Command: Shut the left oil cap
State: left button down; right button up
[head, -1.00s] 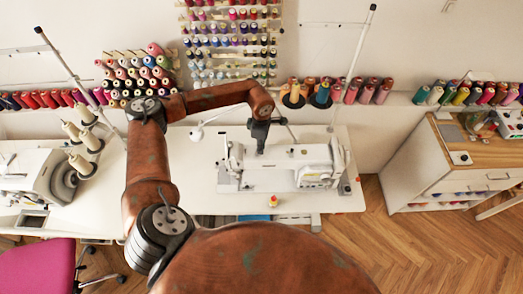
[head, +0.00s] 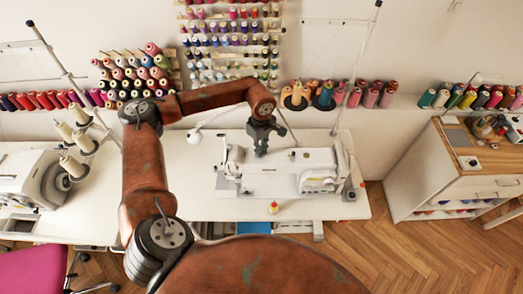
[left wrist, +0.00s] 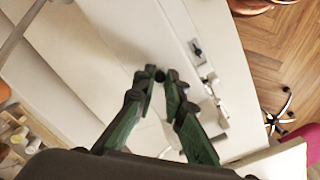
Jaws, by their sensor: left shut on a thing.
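The white sewing machine (head: 290,172) stands on the middle table in the head view. My left gripper (head: 261,152) reaches down onto the top of its arm, towards the left part. In the left wrist view the green fingers of this gripper (left wrist: 160,78) come together around a small dark round piece (left wrist: 160,75), which looks like the left oil cap. Fingers and cap overlap, so I cannot tell the cap's tilt or how it sits on the machine. In the head view the gripper hides the cap. My right gripper is not in view.
Another machine (head: 35,177) with thread cones (head: 75,140) stands at left, and a wooden-topped cabinet (head: 450,170) at right.

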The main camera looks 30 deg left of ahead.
pick_arm(q)
jog(key=shift+a, duration=0.2)
jog(key=c, duration=2.1)
grip_release()
jog(key=shift+o, duration=0.6)
jog(key=shift+d, duration=0.1)
jog(key=shift+r, duration=0.25)
notch_tip(320, 180, up, 12)
jog(key=shift+f, duration=0.25)
